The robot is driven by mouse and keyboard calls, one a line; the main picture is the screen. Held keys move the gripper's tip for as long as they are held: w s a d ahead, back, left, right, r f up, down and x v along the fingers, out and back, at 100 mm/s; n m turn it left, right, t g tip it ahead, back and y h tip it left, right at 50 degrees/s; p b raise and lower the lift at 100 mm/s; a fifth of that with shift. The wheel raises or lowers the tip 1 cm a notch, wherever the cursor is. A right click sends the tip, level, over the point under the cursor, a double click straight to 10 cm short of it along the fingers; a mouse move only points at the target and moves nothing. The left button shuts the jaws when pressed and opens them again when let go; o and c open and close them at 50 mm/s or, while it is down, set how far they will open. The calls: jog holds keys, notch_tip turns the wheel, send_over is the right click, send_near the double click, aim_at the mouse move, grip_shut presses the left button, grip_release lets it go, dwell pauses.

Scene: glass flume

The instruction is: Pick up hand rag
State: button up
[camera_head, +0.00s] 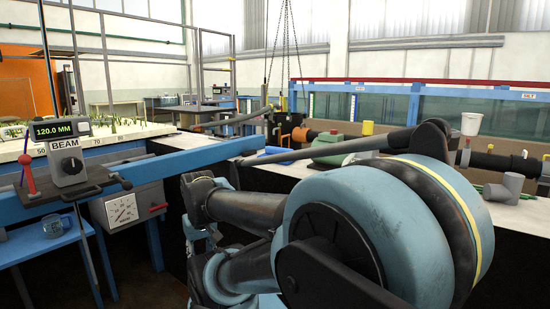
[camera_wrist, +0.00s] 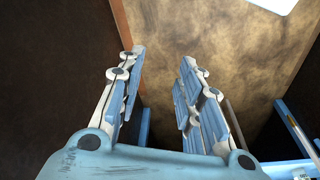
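My gripper (camera_wrist: 163,57) shows in the wrist view with its two blue and white fingers apart. Nothing is between them. Beyond the fingertips is a blotchy tan-brown surface, with dark surfaces on either side. I cannot make out a hand rag in the wrist view. In the head view, a flat blue thing (camera_head: 275,156) lies on the pale bench top behind my arm; it may be a cloth, but it is too small to tell. My arm covers much of the middle and right of the head view, and I cannot make out the fingers there.
A blue beam (camera_head: 185,167) crosses at left beside a beam gauge (camera_head: 68,155). A blue stand (camera_head: 40,245) with a mug (camera_head: 53,228) is below it. A green container (camera_head: 335,148), a grey pipe fitting (camera_head: 505,187) and a white cup (camera_head: 471,124) are on the right.

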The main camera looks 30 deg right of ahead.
jog(key=shift+o, duration=0.6)
jog(key=shift+w, duration=0.1)
jog(key=o, duration=0.4)
jog(key=shift+s+r, duration=0.25)
jog(key=o, duration=1)
jog(key=r, duration=0.2)
jog(key=w+d+r, duration=0.1)
jog(key=shift+w, duration=0.1)
jog(key=shift+c, duration=0.2)
jog(key=shift+o, duration=0.6)
jog(key=w+d+r+n, duration=0.1)
jog(key=w+d+r, duration=0.4)
jog(key=r, duration=0.6)
jog(key=w, duration=0.2)
jog(key=shift+w+y, duration=0.3)
notch_tip(320, 180, up, 22)
jog(key=r+n+t+y, duration=0.1)
jog(key=n+t+y, duration=0.1)
jog(key=n, duration=0.3)
send_over(280, 148)
jog(key=s+d, duration=0.2)
jog(key=s, duration=0.3)
jog(key=x, duration=1.1)
jog(key=shift+s+d+f, duration=0.2)
jog(key=shift+d, duration=0.1)
jog(key=shift+s+x, duration=0.15)
jog(key=shift+x, duration=1.35)
jog(key=shift+s+x, duration=0.1)
jog(key=shift+x, duration=1.35)
